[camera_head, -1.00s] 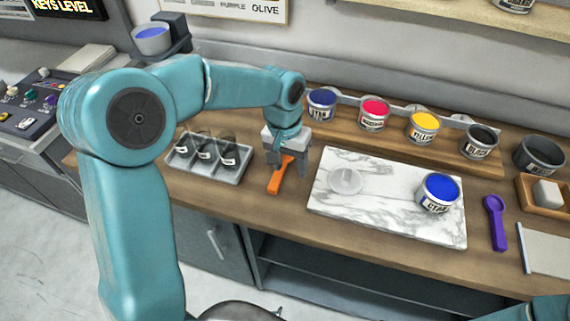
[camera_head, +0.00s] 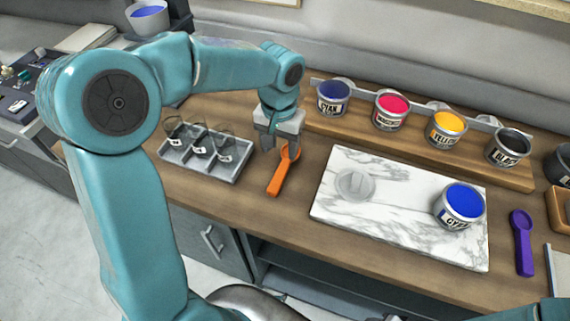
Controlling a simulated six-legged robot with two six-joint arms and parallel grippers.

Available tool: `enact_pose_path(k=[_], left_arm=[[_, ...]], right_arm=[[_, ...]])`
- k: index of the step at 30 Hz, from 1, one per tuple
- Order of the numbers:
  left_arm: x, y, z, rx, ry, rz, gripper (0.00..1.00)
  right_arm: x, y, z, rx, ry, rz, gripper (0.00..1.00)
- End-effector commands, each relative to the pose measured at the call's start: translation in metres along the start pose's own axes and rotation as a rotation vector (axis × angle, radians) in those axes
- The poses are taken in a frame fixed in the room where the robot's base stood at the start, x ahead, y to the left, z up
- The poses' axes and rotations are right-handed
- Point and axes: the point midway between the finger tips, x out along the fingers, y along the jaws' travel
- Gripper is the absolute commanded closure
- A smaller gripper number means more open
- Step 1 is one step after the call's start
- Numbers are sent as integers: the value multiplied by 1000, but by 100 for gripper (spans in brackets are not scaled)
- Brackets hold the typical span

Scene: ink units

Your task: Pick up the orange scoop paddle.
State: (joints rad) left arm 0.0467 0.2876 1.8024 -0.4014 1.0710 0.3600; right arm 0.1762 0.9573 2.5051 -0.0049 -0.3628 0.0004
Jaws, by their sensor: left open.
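The orange scoop paddle (camera_head: 280,176) lies on the wooden counter between the grey sectioned tray and the marble slab. Its handle points toward the front edge and its round bowl end is at the back. My left gripper (camera_head: 280,148) points down at the bowl end, its fingers apart. The fingers partly overlap the bowl in this view, and I cannot tell their exact height above it. The gripper holds nothing. My right gripper is out of view; only a bit of my right arm shows at the lower right.
The grey tray (camera_head: 222,168) with dark cups is close on the left. The marble slab (camera_head: 385,225) bears a clear disc and a cyan pot (camera_head: 460,205). Several ink pots stand on a wooden rack (camera_head: 440,150) behind. A purple scoop (camera_head: 522,242) lies at the right.

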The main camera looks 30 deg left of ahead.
Motion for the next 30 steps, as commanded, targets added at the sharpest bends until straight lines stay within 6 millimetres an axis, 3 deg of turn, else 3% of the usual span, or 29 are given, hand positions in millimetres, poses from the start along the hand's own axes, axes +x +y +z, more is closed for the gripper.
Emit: enact_pose_path(k=[8, 16, 25, 30], left_arm=[[27, 1, -1, 0, -3, 0, 44], [68, 5, -2, 0, -3, 0, 44], [74, 6, -3, 0, 1, 1, 44], [74, 6, -3, 0, 1, 1, 99]], right_arm=[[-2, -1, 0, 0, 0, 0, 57], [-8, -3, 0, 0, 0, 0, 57], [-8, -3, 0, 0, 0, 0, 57], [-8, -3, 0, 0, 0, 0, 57]])
